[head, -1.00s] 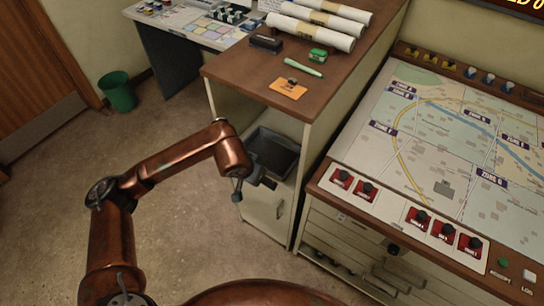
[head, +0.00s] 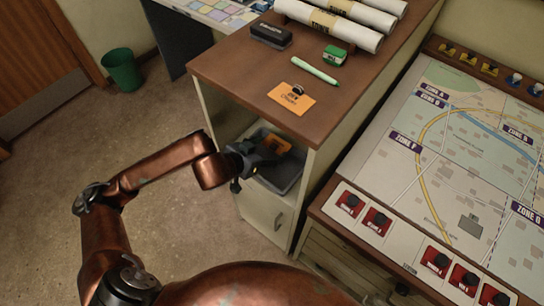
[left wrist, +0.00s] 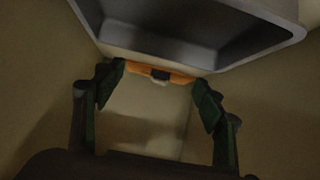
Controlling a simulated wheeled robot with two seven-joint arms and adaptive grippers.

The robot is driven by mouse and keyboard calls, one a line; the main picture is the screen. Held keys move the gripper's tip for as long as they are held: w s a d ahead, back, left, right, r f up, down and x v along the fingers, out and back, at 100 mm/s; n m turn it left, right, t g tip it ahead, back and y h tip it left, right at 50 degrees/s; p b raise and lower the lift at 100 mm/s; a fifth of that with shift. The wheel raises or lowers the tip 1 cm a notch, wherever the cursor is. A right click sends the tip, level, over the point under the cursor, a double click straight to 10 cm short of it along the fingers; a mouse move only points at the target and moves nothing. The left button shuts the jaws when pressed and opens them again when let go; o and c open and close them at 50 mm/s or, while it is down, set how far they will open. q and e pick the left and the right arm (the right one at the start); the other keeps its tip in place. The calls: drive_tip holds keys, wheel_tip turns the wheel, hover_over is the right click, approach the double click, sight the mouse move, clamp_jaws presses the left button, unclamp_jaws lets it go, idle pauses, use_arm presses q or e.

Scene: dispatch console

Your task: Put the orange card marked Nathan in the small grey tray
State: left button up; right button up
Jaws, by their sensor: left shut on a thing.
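My left gripper (head: 266,152) is shut on an orange card (head: 279,145), at the open shelf of the wooden-topped cabinet. In the left wrist view the card (left wrist: 150,72) spans between the two fingertips, seen nearly edge-on, with a small dark and pale piece at its middle. Any name on it cannot be read. The small grey tray (head: 289,176) sits on the shelf, close to the gripper and partly hidden by it; its grey wall (left wrist: 200,52) fills the top of the wrist view. Whether card and tray touch is unclear. My right gripper is not in view.
Another orange card (head: 292,101) with small unclear writing lies on the cabinet top (head: 235,75). Near it are a pale green pen (head: 315,70), a green box (head: 335,55), a black block (head: 271,35) and rolled papers (head: 335,28). The map console (head: 440,150) stands at right.

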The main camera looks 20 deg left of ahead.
use_arm(q)
drive_tip(key=f, duration=0.4)
drive_tip(key=shift+w+d+b, duration=0.1)
drive_tip(key=shift+d+b, duration=0.1)
drive_tip(key=shift+b, duration=0.1)
wheel_tip(320, 180, down, 4)
drive_tip(key=shift+r+b, duration=0.1)
drive_tip(key=shift+b, duration=0.45)
drive_tip(key=shift+a, duration=0.1)
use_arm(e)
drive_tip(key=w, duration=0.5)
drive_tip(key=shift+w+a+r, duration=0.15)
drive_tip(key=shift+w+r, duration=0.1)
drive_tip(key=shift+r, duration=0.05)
